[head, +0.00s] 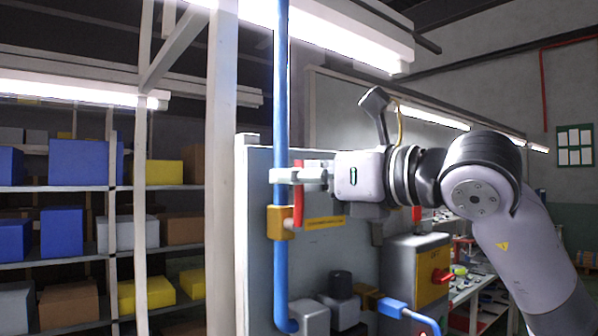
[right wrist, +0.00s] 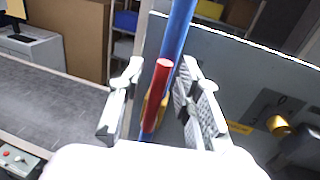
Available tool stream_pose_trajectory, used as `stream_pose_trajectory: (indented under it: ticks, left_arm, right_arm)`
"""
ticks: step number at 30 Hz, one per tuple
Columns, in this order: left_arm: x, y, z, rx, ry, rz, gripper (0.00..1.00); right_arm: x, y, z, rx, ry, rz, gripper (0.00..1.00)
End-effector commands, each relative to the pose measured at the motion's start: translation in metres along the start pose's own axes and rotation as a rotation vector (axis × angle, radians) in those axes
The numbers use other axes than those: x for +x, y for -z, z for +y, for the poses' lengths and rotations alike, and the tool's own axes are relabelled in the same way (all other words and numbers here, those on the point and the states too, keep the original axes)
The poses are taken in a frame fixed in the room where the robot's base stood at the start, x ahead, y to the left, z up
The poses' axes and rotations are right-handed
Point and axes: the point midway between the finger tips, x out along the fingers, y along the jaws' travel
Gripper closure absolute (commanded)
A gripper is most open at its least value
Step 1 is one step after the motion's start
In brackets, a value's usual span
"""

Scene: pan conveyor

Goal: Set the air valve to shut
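The air valve has a yellow-brown body (head: 281,222) on a vertical blue pipe (head: 281,110). Its red lever (head: 299,182) stands upright, roughly in line with the pipe. My right gripper (head: 290,175) is at the upper part of the lever, reaching in from the right. In the right wrist view the red lever (right wrist: 157,95) lies between the two fingers of the right gripper (right wrist: 163,98). The fingers are apart, with a visible gap on the left side and a narrow one on the right. My left gripper is not in view.
A grey panel (head: 262,235) stands behind the pipe. A yellow box with a red knob (head: 440,276) is at lower right. A white post (head: 221,160) stands left of the panel. Shelves with boxes (head: 78,162) are further left. The wrist view shows a dark conveyor belt (right wrist: 50,105).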

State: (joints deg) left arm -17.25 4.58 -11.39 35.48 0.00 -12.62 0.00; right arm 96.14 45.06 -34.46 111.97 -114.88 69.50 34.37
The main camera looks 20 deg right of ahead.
Motion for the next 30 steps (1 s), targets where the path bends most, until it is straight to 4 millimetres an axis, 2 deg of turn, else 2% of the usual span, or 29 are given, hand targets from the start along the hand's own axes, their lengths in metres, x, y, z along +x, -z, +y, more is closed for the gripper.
stream_pose_trajectory:
  ticks: [4, 18, 30]
  left_arm:
    - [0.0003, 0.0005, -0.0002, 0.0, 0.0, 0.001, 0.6]
    - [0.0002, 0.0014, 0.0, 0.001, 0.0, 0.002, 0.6]
    - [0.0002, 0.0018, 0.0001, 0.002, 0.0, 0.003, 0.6]
  right_arm:
    - [0.0, 0.0004, 0.0001, 0.0, 0.0, 0.0, 0.69]
    - [-0.0004, 0.0002, 0.0002, 0.0, -0.001, 0.0, 1.0]
    - [-0.0005, 0.0001, 0.0001, 0.0, 0.0, 0.0, 1.0]
